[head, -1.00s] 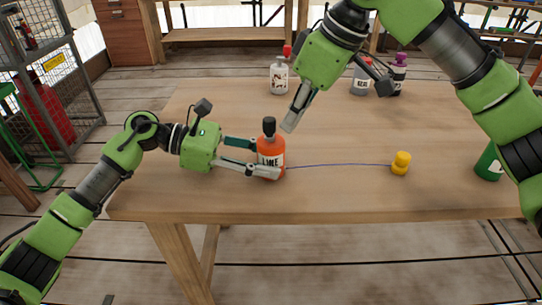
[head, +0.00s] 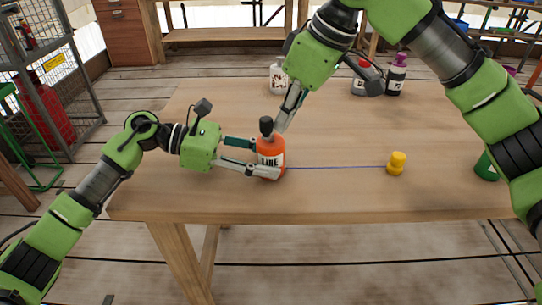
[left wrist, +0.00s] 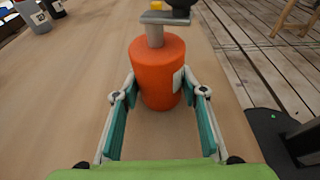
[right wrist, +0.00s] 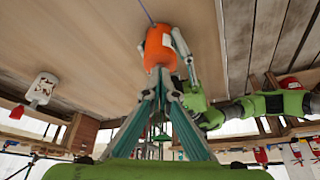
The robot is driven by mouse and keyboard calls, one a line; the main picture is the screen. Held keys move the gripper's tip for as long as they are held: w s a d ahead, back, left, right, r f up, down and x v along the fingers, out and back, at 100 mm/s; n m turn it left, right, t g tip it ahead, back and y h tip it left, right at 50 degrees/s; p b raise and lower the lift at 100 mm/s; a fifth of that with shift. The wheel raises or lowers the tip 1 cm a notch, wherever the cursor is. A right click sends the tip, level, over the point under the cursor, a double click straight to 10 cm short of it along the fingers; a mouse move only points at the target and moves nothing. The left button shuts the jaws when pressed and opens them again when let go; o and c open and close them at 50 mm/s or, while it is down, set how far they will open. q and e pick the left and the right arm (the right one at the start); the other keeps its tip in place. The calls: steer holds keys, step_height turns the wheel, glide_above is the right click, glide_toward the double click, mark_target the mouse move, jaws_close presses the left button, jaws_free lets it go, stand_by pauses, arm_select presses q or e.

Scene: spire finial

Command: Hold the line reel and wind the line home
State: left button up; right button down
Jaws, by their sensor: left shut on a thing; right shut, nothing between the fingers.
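The line reel (head: 270,150) is an orange cylinder labelled LINE, upright on the table, with a black crank knob (head: 266,125) on top. It also shows in the left wrist view (left wrist: 157,72), under its grey crank arm (left wrist: 165,18). My left gripper (head: 266,157) is shut around the reel's sides. My right gripper (head: 279,128) is shut and empty, its tips just right of the knob; I cannot tell if they touch. A thin blue line (head: 335,167) runs straight from the reel to a yellow weight-like piece (head: 397,163) on the table.
A white bottle (head: 278,78) with a red top, a grey bottle (head: 360,82) and a dark bottle (head: 396,76) stand at the back. A green object (head: 486,167) stands at the right, partly behind my right arm. The table front is clear.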

mark_target(269, 120)
steer(key=shift+s+a, duration=0.15)
steer(key=shift+a, duration=0.05)
steer(key=shift+s+a, duration=0.15)
steer(key=shift+s, duration=0.05)
steer(key=shift+s+a, duration=0.2)
stand_by(0.4)
steer(key=shift+s+a, duration=0.1)
steer(key=shift+a, duration=0.8)
stand_by(0.8)
